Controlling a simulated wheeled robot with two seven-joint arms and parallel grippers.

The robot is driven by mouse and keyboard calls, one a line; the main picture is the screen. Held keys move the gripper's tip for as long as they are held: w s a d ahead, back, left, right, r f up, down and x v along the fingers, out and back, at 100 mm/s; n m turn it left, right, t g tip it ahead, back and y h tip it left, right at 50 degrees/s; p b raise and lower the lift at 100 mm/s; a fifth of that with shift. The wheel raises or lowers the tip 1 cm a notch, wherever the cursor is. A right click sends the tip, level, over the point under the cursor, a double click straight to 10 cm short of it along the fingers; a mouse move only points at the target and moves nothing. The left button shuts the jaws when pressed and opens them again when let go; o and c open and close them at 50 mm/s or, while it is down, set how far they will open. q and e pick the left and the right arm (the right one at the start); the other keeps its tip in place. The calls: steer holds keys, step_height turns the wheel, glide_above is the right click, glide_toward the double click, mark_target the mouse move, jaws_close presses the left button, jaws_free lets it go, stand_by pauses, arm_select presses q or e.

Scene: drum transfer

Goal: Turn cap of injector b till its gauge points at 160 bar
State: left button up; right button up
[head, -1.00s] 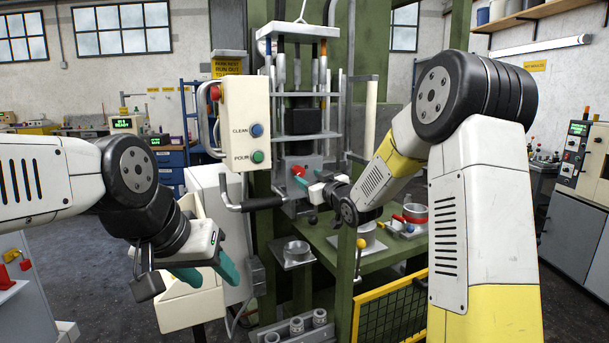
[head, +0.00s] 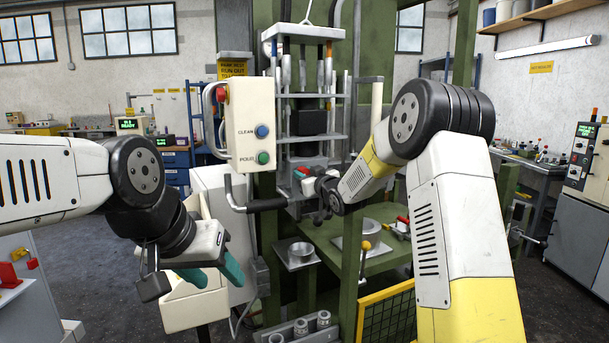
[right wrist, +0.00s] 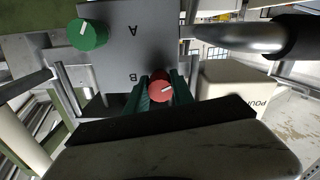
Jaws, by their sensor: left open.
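The red cap (right wrist: 161,91) of injector b shows beside the letter B on a grey plate (right wrist: 125,40) in the right wrist view. A white mark on its face points right and slightly up; I see no readable bar scale. My right gripper (right wrist: 162,88) has its green fingers on both sides of this cap, seemingly shut on it. In the head view the right gripper (head: 308,179) is at the press front, where the red cap (head: 303,170) is partly hidden. The green cap (right wrist: 88,34) sits by the letter A. My left gripper (head: 212,275) is open and empty at lower left.
A control box (head: 250,125) with blue and green buttons hangs left of the press (head: 303,100). A black-gripped handle (head: 265,204) juts out below it. A green table (head: 375,262) carries metal rings.

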jaws_close()
steer(key=n, duration=0.5)
steer(key=shift+n, duration=0.3)
steer(key=o, duration=0.8)
jaws_free()
steer(key=shift+s+d, duration=0.1)
steer(key=v, duration=0.7)
steer(key=shift+s, duration=0.25)
steer(key=shift+d, duration=0.15)
